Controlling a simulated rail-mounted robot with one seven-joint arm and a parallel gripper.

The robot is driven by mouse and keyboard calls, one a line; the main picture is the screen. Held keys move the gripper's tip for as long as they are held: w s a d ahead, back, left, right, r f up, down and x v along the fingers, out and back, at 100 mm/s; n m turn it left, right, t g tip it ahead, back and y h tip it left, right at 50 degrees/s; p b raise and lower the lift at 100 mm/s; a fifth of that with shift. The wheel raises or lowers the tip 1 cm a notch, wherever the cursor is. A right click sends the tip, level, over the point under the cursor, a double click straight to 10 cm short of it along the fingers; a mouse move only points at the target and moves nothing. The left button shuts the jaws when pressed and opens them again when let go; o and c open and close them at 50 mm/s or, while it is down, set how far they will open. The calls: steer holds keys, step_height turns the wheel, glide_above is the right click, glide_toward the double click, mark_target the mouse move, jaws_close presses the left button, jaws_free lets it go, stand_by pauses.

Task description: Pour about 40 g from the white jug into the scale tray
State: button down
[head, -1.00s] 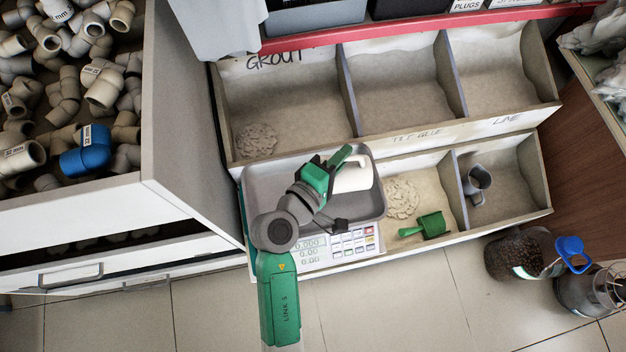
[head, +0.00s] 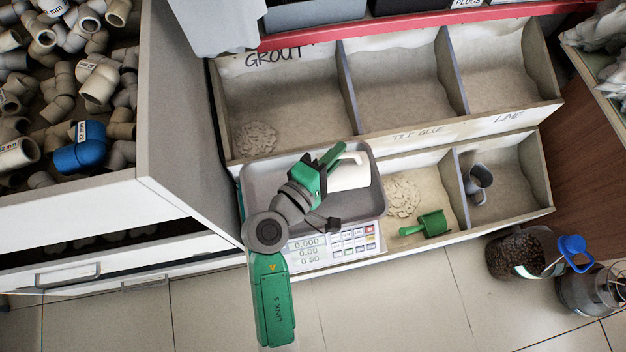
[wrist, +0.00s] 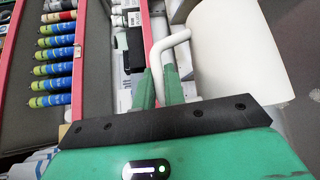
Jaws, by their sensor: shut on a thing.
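The white jug (head: 348,173) is over the grey scale tray (head: 262,184) in the head view, its body to the right of my gripper (head: 335,157). My gripper is shut on the jug's handle. In the wrist view the white handle (wrist: 172,42) sits between the green fingers (wrist: 160,88), and the large white jug body (wrist: 238,50) fills the upper right. The jug's mouth and contents are hidden. The scale (head: 313,249) has a keypad and a display whose upper lines appear to read 0.000 and 0.00. No material is visible on the bare part of the tray.
Bins of pale powder surround the scale, including the one marked grout (head: 290,100). A green scoop (head: 426,226) and a grey jug (head: 478,183) lie in the lower bins. A drawer of pipe fittings (head: 70,110) stands left. A blue-topped container (head: 520,255) stands on the floor at right.

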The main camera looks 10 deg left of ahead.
steer(key=shift+s+a+r+n+t+b, duration=0.1)
steer(key=shift+a+n+t+b, duration=0.1)
steer(key=shift+a+b, duration=0.2)
steer(key=shift+s+a+r+n+t+b, duration=0.1)
steer(key=shift+a+t+b, duration=0.15)
steer(key=shift+a, duration=0.2)
stand_by(1.1)
